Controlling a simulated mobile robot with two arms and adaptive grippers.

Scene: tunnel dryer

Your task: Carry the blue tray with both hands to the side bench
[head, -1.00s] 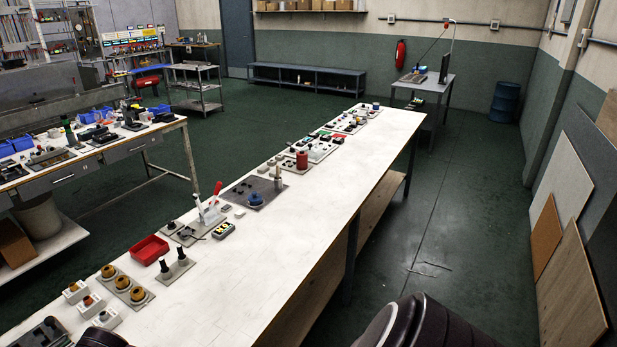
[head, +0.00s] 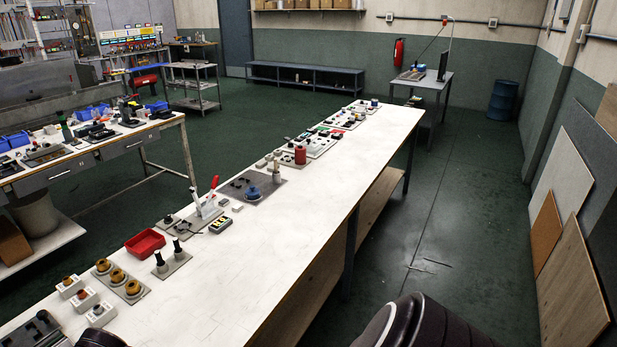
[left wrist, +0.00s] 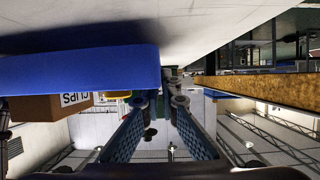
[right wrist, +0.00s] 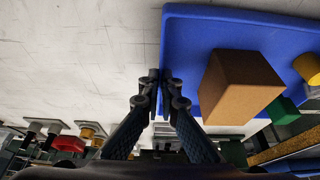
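The blue tray is seen only in the wrist views; the head view does not show it. In the right wrist view the tray (right wrist: 183,35) holds a brown box (right wrist: 240,86), a yellow item (right wrist: 308,68) and a green item (right wrist: 283,109). My right gripper (right wrist: 162,82) is shut on its edge, a finger on each side. In the left wrist view the tray (left wrist: 75,70) is seen nearly edge-on, with a box marked CLIPS (left wrist: 55,106) on it. My left gripper (left wrist: 162,92) is shut at the tray's end wall; its fingertips are partly hidden.
A long white bench (head: 290,235) carries a red bin (head: 145,243), a blue knob part (head: 252,193) and several fixtures. A small table (head: 425,85) stands at the back right. Boards (head: 575,285) lean on the right wall. Green floor is open right of the bench.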

